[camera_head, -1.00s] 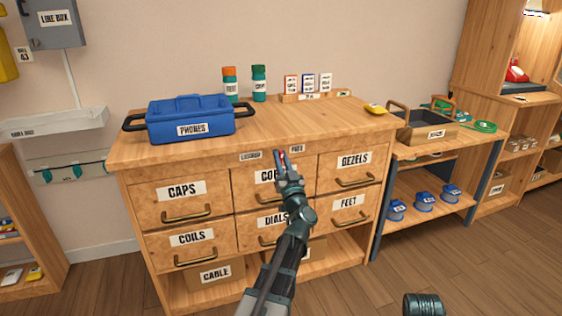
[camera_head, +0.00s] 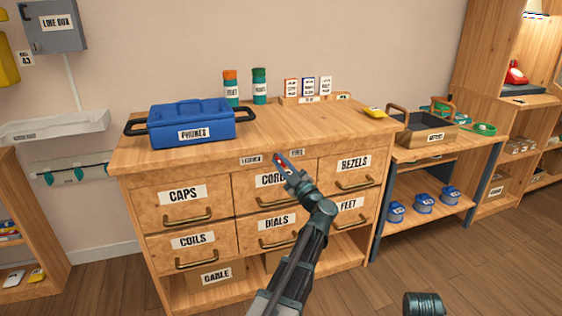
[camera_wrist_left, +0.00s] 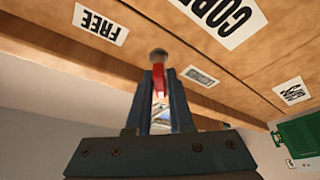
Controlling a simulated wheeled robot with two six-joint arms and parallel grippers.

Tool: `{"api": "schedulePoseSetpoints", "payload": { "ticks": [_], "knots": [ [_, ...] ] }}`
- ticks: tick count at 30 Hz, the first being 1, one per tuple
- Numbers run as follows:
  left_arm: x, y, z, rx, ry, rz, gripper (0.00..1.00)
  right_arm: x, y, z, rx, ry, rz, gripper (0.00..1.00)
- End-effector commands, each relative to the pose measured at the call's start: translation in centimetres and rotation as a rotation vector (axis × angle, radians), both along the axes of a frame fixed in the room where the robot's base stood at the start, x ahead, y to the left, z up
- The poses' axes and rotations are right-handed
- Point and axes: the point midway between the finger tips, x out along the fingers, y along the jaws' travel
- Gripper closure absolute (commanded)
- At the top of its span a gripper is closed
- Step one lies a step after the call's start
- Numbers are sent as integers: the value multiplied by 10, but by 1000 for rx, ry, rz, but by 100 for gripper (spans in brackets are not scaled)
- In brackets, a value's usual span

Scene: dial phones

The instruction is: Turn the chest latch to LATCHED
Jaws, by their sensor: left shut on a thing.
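The chest of drawers (camera_head: 232,191) has a latch on its front rail, below the top edge. Its red handle (camera_wrist_left: 158,78) with a round grey pivot (camera_wrist_left: 158,54) shows in the left wrist view. A LATCHED label (camera_head: 251,159) is left of it in the head view and a FREE label (camera_head: 297,152) right. My left gripper (camera_head: 279,160) is at the rail, tilted up and left, shut on the red handle, which sits between its fingertips in the left wrist view (camera_wrist_left: 161,90). The fingers partly hide the handle, so I cannot tell which label it points to. My right gripper is not in view.
A blue PHONES box (camera_head: 191,124) stands on the chest top, with two jars (camera_head: 260,86) and a card rack (camera_head: 307,99) behind. Drawer handles (camera_head: 187,216) jut out below. A lower bench with a wooden tray (camera_head: 425,133) stands at the right.

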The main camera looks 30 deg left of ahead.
Motion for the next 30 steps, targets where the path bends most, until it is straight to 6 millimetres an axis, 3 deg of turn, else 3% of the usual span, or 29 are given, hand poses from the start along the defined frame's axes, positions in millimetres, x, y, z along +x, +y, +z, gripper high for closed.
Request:
{"api": "schedulePoseSetpoints", "payload": {
  "ticks": [24, 25, 26, 30],
  "knots": [
    [1, 0, 0, -68, -83, -1, 100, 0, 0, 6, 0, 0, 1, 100],
    [1, 0, 0, -68, -83, -1, 78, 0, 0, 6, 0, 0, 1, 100],
    [1, 0, 0, -68, -83, -1, 73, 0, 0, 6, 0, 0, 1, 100],
    [0, 0, 0, -69, -83, 0, 72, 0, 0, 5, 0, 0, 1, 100]
  ]
}}
